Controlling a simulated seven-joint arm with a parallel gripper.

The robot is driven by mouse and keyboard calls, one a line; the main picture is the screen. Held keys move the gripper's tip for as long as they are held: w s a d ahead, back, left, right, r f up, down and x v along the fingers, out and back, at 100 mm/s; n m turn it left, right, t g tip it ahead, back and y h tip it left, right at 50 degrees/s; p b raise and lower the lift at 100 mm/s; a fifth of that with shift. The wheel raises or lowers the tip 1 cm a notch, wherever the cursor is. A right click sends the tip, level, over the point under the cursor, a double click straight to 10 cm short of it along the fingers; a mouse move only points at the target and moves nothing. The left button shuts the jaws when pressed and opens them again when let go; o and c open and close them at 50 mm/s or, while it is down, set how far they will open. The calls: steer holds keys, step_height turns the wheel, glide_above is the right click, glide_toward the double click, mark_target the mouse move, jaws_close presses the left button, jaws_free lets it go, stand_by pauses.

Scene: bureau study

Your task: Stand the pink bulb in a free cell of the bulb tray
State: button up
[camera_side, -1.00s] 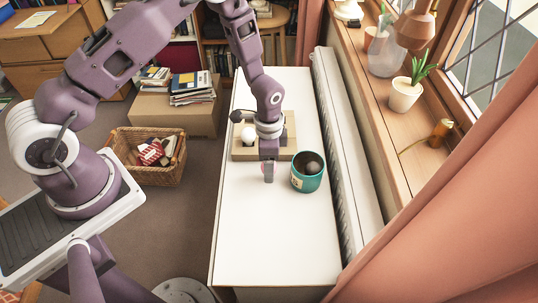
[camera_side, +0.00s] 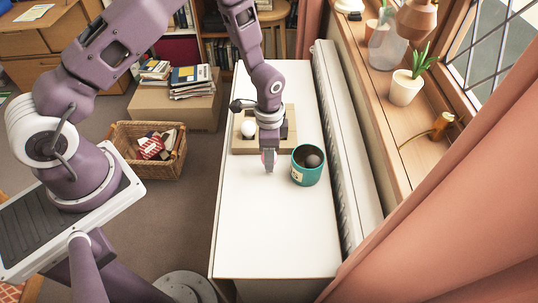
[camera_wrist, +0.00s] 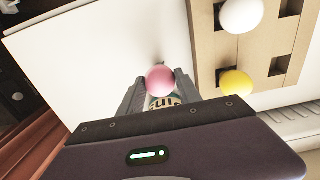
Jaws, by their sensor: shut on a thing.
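The pink bulb (camera_wrist: 160,80) is held between the two fingers of my gripper (camera_wrist: 158,95). Its round pink end points away from the wrist, and a pale lettered part shows below it between the fingers. In the side view my gripper (camera_side: 269,160) points down over the white table, just in front of the bulb tray, and mostly hides the bulb. The tan bulb tray (camera_side: 240,150) lies behind it; in the wrist view the tray (camera_wrist: 262,45) is at the right. A white bulb (camera_wrist: 242,15) and a yellow bulb (camera_wrist: 237,83) stand in it. Dark empty cells show beside them.
A teal pot (camera_side: 307,175) with a dark round thing inside stands close to the right of my gripper. A white radiator (camera_side: 335,130) runs along the table's right side. The front of the table (camera_side: 275,235) is clear. A wicker basket (camera_side: 150,165) stands on the floor at left.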

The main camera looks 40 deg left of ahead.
steer(key=shift+r, duration=4.45)
steer(key=shift+r, duration=0.1)
steer(key=shift+r, duration=0.4)
step_height(320, 180, up, 5)
steer(key=w+a+n, duration=0.4)
steer(key=w+a, duration=0.2)
steer(key=w, duration=0.3)
steer(key=w+a+n, duration=0.4)
steer(key=w+a, duration=0.3)
steer(key=w, duration=0.2)
step_height(320, 180, down, 12)
steer(key=shift+d+r, duration=0.2)
steer(key=shift+s+f, duration=0.1)
steer(key=shift+f, duration=1.75)
steer(key=o, duration=1.2)
